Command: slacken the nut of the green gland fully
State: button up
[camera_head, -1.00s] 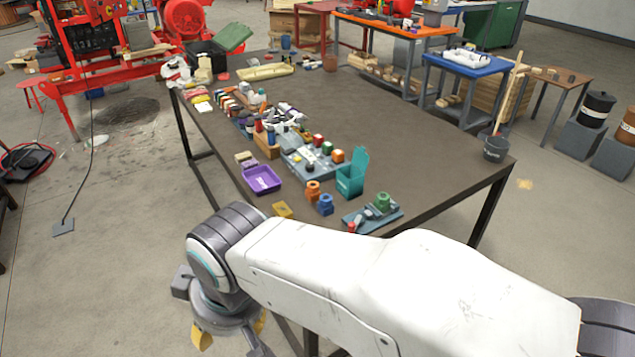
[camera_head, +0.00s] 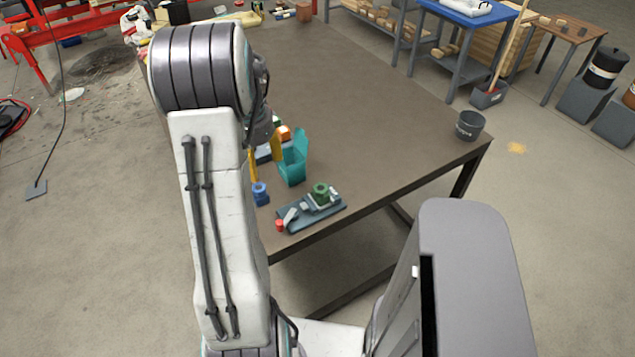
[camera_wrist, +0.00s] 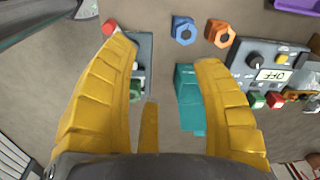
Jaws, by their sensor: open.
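The green gland (camera_head: 320,190) stands upright on a blue-grey plate (camera_head: 335,208) near the table's front edge. In the wrist view the gland (camera_wrist: 135,90) is a small green patch beside my left finger, partly hidden by it. I cannot make out its nut apart from its body. My gripper (camera_wrist: 165,55) is open and empty, with yellow fingers spread above the table. The gland lies near the inner side of the left finger, not centred between the fingers. In the head view my arm hides most of the gripper.
A teal bin (camera_head: 293,165) stands behind the gland plate. A blue fitting (camera_wrist: 184,30), an orange fitting (camera_wrist: 220,32) and a grey box with an OFF display (camera_wrist: 270,70) lie nearby. A grey bucket (camera_head: 470,125) stands at the right corner.

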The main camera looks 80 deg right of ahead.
aim_at(320, 187)
jog(key=s+d+f+m, duration=0.1)
jog(key=s+m, duration=0.1)
jog(key=s, duration=0.2)
jog(key=s+d+f+m, duration=0.1)
jog(key=s+d+f, duration=0.1)
jog(key=s, duration=0.2)
jog(key=s+d+f+m, duration=0.2)
jog(key=s, duration=0.2)
jog(key=shift+s+m+y+p, duration=0.3)
jog(key=shift+s+y+p, duration=0.05)
jog(key=shift+y+p, duration=0.05)
jog(key=f, duration=0.4)
jog(key=s+f+p, duration=0.1)
jog(key=f, duration=0.1)
jog(key=shift+d+f, duration=0.1)
jog(key=shift+f, duration=0.75)
jog(key=shift+w, duration=0.1)
jog(key=c, duration=1.2)
